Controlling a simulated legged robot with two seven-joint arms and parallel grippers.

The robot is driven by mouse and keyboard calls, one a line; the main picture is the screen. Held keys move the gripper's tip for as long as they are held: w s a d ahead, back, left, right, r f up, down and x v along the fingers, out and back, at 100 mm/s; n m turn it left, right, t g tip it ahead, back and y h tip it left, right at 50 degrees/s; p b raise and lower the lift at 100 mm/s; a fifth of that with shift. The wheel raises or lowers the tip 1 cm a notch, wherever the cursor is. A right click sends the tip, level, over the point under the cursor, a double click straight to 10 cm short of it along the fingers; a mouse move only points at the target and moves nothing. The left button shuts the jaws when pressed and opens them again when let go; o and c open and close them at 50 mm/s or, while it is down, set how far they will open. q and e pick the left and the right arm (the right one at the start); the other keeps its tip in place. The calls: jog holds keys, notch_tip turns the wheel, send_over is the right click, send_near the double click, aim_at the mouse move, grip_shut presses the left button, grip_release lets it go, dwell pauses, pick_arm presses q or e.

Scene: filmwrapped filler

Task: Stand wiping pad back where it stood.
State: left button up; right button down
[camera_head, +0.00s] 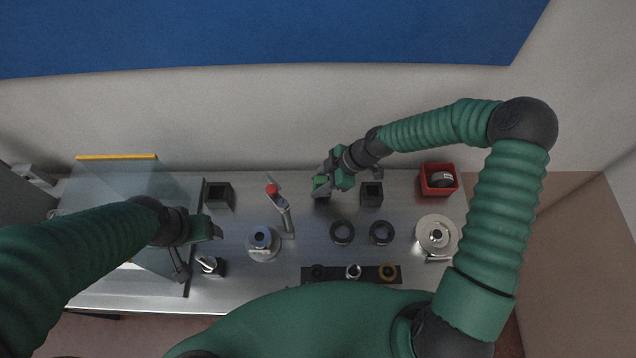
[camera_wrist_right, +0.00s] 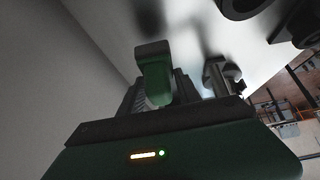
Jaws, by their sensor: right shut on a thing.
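My right gripper (camera_head: 321,183) reaches in from the right to the back middle of the metal bench. It is shut on the wiping pad, which the fingers mostly hide. A dark shape shows just below the fingertips, but I cannot tell whether it is pad, holder or shadow. In the right wrist view, the green, dark-tipped finger (camera_wrist_right: 154,72) stands up near the bench surface, beside the back wall. My left gripper (camera_head: 213,231) hangs over the left part of the bench; its jaw opening cannot be made out.
Black square holders (camera_head: 219,206) (camera_head: 371,203) stand left and right of the right gripper. A red-handled lever (camera_head: 284,212), two dark rings (camera_head: 342,232) (camera_head: 381,232), a red bin (camera_head: 425,187) and a round metal device (camera_head: 437,252) stand around. A black rack (camera_head: 335,279) lies in front.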

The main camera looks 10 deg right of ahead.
aim_at(317, 187)
jog(key=shift+w+a+f+p, duration=0.2)
jog(key=shift+w+p, duration=0.1)
jog(key=shift+w, duration=0.05)
jog(key=shift+s+a+f+p, duration=0.1)
jog(key=shift+a+f+p, duration=0.1)
jog(key=shift+f, duration=0.45)
jog(key=shift+a+f+p, duration=0.15)
jog(key=shift+f+p, duration=0.05)
jog(key=shift+f, duration=0.4)
jog(key=shift+a+f, duration=0.2)
jog(key=c, duration=1.2)
grip_release()
jog(key=o, duration=0.4)
jog(key=shift+d, duration=0.25)
jog(key=shift+c, duration=0.2)
pick_arm(q)
jog(key=shift+s+a+r, duration=0.2)
jog(key=shift+a+r, duration=0.05)
jog(key=shift+r, duration=0.5)
pick_arm(e)
jog(key=shift+d, duration=0.25)
